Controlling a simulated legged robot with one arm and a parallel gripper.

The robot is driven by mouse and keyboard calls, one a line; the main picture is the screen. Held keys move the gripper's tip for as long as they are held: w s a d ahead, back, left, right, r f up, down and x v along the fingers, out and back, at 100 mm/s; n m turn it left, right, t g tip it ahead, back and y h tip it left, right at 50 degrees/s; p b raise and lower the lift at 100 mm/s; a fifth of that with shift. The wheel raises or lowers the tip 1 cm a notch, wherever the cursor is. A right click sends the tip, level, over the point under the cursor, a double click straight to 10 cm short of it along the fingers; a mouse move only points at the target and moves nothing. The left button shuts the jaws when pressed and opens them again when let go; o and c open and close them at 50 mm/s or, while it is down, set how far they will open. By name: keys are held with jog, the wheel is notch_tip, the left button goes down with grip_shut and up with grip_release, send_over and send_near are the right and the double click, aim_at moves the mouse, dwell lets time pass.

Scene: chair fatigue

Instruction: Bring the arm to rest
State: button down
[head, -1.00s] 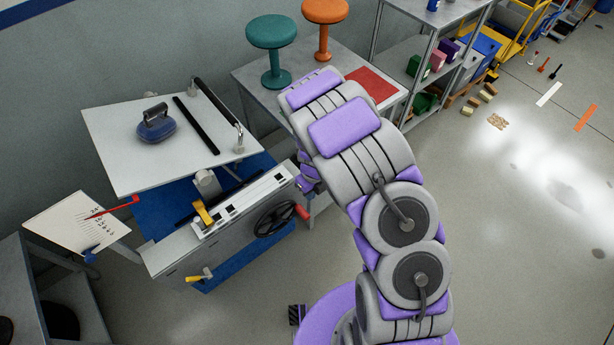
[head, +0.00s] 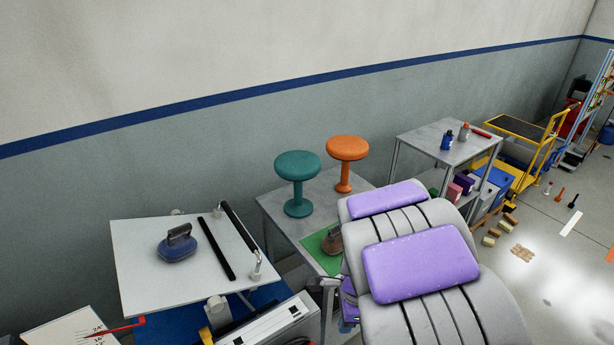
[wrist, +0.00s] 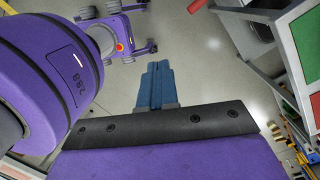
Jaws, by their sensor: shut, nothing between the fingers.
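My gripper (wrist: 160,88) shows in the wrist view, with its blue fingers pressed together and nothing between them. It points out over bare grey floor. In the head view my thick grey and purple arm fills the lower right centre, and I cannot clearly make out the fingers. The arm is folded close to the camera, in front of the grey table (head: 283,222) that bears a teal stool (head: 298,170) and an orange stool (head: 346,150).
A white board (head: 140,265) with a blue handled weight (head: 177,245) is at left. A brown weight (head: 332,242) sits on a green patch (head: 315,246) beside my arm. A grey shelf (head: 425,140) and yellow cart (head: 550,140) stand at right.

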jog(key=s+d+r+n, duration=0.1)
jog(key=s+r+n, duration=0.3)
jog(key=s+n, duration=0.2)
jog(key=s+d+r+n+h, duration=0.1)
jog(key=s+d+r+n, duration=0.1)
jog(key=s+r+n, duration=0.3)
jog(key=s+d+r+n+g, duration=0.1)
jog(key=s+r+n, duration=0.3)
jog(key=s, duration=0.8)
jog(key=d+n, duration=0.1)
jog(key=n, duration=0.1)
jog(key=shift+s+r+n, duration=0.25)
jog(key=shift+r+n, duration=0.05)
jog(key=shift+r, duration=0.1)
jog(key=shift+a, duration=0.15)
